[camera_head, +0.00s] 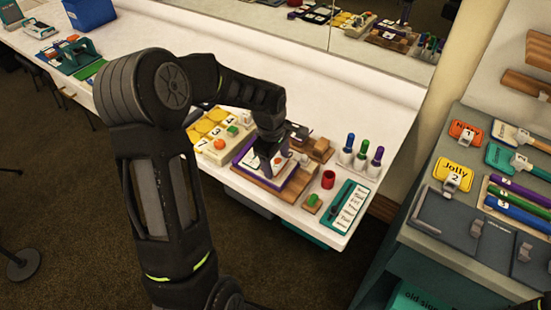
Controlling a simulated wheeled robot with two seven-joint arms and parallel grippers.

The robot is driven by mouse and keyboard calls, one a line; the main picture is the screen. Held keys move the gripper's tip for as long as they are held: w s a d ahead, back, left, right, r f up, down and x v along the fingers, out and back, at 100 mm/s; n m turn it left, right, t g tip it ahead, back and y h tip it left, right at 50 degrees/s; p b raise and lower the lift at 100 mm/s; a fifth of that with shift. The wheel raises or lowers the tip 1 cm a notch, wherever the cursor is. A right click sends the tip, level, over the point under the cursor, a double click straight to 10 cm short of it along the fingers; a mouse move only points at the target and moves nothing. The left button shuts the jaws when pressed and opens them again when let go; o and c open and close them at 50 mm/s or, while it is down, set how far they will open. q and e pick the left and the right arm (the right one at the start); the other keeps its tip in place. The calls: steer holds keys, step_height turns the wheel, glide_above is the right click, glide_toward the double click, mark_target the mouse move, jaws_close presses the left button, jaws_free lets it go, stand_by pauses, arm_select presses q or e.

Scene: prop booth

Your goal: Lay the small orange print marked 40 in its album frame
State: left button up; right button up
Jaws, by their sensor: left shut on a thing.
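My left gripper (274,158) is low over the purple-edged album (249,162), which lies on a wooden stand (262,182) on the white counter. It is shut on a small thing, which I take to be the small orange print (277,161). Orange shows right at the fingertips, over the white page. The gripper and wrist cover part of the album. The mark 40 is too small to read, and I cannot tell whether the print touches its frame. My right gripper is not in view.
Left of the album is a yellow number tray (212,138). Right of it are wooden blocks (318,147), a red cup (328,179), several markers (361,152) and a teal list board (348,206). A mirror is behind.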

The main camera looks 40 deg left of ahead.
arm_select(q)
steer(key=shift+f+b, duration=0.5)
steer(key=shift+f, duration=0.2)
steer(key=o, duration=1.4)
steer(key=shift+r, duration=0.2)
steer(key=shift+s+r+b, duration=0.15)
steer(key=shift+r, duration=1.1)
steer(key=shift+s+r+b, duration=0.1)
steer(key=shift+s+r, duration=0.1)
steer(key=shift+r, duration=1.05)
steer(key=shift+s+r+b, duration=0.15)
steer(key=shift+r, duration=1.1)
steer(key=shift+s+f, duration=0.1)
